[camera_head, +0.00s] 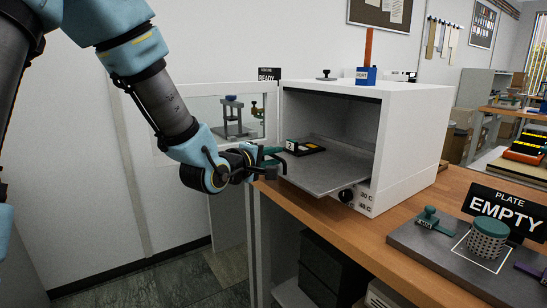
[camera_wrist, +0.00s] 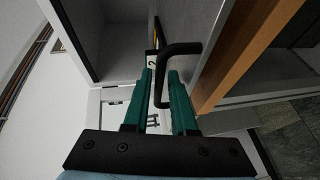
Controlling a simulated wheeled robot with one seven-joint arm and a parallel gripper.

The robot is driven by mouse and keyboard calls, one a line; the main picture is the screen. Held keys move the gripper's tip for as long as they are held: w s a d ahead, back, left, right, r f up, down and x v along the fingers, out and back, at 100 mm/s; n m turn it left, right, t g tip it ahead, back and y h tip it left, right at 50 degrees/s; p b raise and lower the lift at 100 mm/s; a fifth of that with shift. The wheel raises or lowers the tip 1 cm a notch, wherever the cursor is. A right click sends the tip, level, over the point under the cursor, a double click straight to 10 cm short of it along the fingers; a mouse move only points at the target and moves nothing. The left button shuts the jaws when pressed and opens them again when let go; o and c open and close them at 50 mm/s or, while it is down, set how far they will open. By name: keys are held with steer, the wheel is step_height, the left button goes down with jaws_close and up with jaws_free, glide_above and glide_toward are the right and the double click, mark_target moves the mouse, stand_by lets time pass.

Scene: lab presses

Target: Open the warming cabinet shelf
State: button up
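The white warming cabinet (camera_head: 408,125) stands on the wooden bench with its front open. Its windowed door (camera_head: 160,125) is swung out to the left. My gripper (camera_head: 268,160) is at the shelf's outer edge. In the wrist view, the black shelf handle (camera_wrist: 182,48) reaches between the green fingertips of my gripper (camera_wrist: 160,78). The fingers stand apart, with gaps visible beside the handle; contact is not clear.
A dial (camera_head: 346,195) sits low on the cabinet's front. A small blue block (camera_head: 366,75) stands on the cabinet. Floor at left is clear.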

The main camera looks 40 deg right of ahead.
steer(key=b+v, duration=0.3)
steer(key=v, duration=0.7)
steer(key=shift+a, duration=0.35)
steer(key=shift+s, duration=0.15)
steer(key=w+a+f+m+t+y+p, duration=0.1)
steer(key=w+a+f+y+p, duration=0.1)
steer(key=w+a+y, duration=0.35)
steer(key=w+a+f+y+p, duration=0.1)
steer(key=w+a+f+y, duration=0.1)
steer(key=a, duration=0.7)
steer(key=w+a+f+m+t+y+p, duration=0.1)
steer(key=w+a+f+y+p, duration=0.2)
steer(key=a, duration=0.4)
steer(key=s+a+m+g+y+p, duration=0.1)
steer(key=s+a+g+y, duration=0.1)
steer(key=a, duration=0.6)
steer(key=s+a+m+g+y, duration=0.1)
steer(key=s+a+g+y, duration=0.1)
steer(key=s+a, duration=0.3)
steer(key=a+f+g, duration=0.1)
steer(key=a, duration=0.2)
steer(key=shift+a+g+p, duration=0.35)
steer(key=shift+a+g, duration=0.05)
